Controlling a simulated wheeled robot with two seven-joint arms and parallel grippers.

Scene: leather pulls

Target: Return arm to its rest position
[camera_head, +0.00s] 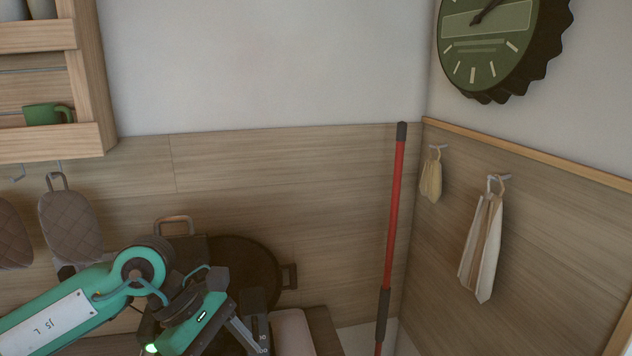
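My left arm, green and black, comes in from the lower left and bends at a round joint. Its wrist and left gripper (252,335) are at the bottom of the head view, in front of a dark round pan. The fingers are partly cut off by the bottom edge and partly hidden by the wrist. I cannot tell whether they are open or shut, and no held thing shows. My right arm and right gripper are not in view.
Behind the wrist is a dark pan (245,262). Oven mitts (70,228) hang at left below a wooden shelf (85,138) with a green mug (42,114). A red pole (394,215) stands near the corner. Cloths (482,245) hang on the right wall below a clock (490,50).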

